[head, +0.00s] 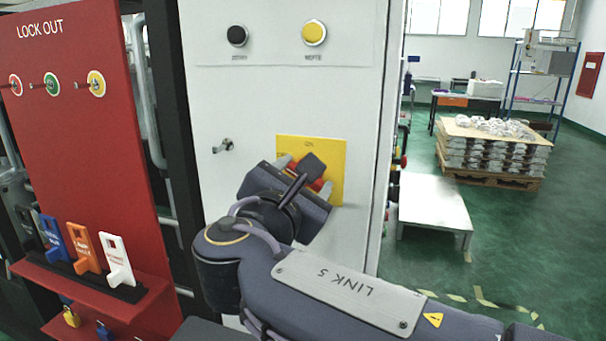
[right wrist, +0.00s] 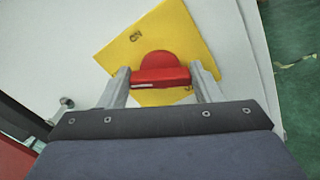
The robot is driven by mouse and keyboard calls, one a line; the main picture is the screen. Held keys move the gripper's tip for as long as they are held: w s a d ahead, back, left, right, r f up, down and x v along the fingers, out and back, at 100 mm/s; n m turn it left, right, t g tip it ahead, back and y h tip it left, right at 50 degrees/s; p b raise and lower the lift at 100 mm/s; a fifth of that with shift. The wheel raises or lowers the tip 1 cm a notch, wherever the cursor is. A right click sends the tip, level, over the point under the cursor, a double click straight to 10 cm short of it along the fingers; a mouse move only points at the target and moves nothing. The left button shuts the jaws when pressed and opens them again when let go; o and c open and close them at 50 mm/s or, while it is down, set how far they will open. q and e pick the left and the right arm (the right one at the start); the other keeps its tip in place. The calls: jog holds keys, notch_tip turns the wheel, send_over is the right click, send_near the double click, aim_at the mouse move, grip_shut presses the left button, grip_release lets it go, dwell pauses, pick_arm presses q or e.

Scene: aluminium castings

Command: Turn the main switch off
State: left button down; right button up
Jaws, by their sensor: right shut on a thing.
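The main switch is a red rotary knob with a raised grip bar (right wrist: 160,77) on a square yellow plate (head: 334,153) marked "ON" near its top edge. The plate is on the front of a light grey cabinet (head: 240,100). My right gripper (head: 304,175) is at the plate and hides most of the knob in the head view. In the right wrist view the two fingers of the right gripper (right wrist: 162,84) are shut on the ends of the red bar. The bar is tilted relative to the plate's edges. My left gripper is not in view.
Above the plate are a black button (head: 237,36) and a yellow button (head: 314,33). A small metal latch (head: 222,146) sticks out left of the plate. A red lockout board (head: 90,140) with tags stands at left. A low white table (head: 432,205) stands at right.

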jog(key=o, duration=1)
jog(key=b+v, duration=0.1)
jog(key=v, duration=0.6)
jog(key=shift+s, duration=0.35)
jog(key=shift+a, duration=0.15)
